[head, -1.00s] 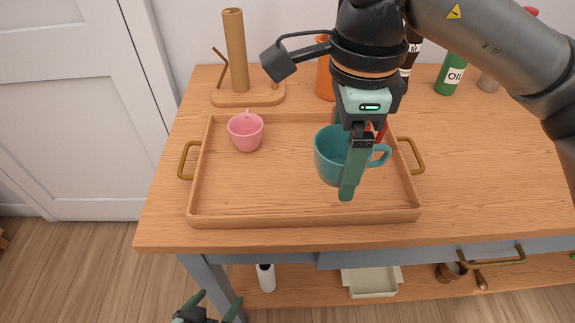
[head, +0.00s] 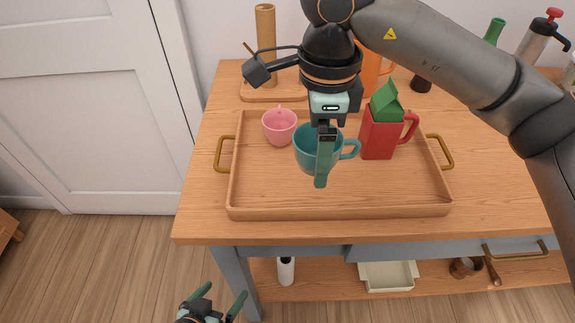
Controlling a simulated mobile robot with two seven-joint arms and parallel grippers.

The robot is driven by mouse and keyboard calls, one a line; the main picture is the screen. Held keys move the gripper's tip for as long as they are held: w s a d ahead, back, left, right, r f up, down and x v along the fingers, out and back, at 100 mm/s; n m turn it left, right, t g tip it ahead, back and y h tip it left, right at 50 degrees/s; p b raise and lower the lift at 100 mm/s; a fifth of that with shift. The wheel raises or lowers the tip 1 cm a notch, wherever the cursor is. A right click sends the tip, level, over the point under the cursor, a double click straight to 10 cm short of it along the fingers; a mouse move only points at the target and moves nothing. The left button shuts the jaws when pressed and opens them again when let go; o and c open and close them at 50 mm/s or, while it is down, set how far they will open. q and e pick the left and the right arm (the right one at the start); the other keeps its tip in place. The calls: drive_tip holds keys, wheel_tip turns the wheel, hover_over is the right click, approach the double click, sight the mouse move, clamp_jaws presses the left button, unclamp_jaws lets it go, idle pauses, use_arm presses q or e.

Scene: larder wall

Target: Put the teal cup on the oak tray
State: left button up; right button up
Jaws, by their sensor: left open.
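The teal cup (head: 304,150) is upright over the left-middle part of the oak tray (head: 340,212). My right gripper (head: 323,165) reaches down to it and is shut on its wall. One finger covers the cup's front; the other is hidden. The cup's handle points right. I cannot tell whether its base touches the tray floor. My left gripper (head: 222,291) is open and empty, low at the bottom of the head view, in front of the table and far from the cup.
A pink cup (head: 279,128) stands in the tray's back left. A red jug (head: 378,138) with a green carton-like top (head: 386,102) stands right of the teal cup. A paper-roll holder (head: 265,50) is behind the tray. The tray's front and right floor is clear.

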hover_over(281, 185)
wheel_tip(281, 185, down, 6)
drive_tip(key=shift+s+d+f, duration=0.1)
drive_tip(key=shift+f, duration=1.8)
drive_tip(key=shift+f, duration=0.2)
drive_tip(key=o, duration=1.2)
drive_tip(key=shift+c, duration=0.2)
drive_tip(key=shift+r, duration=0.1)
wheel_tip(281, 185, up, 12)
drive_tip(key=shift+p, duration=0.3)
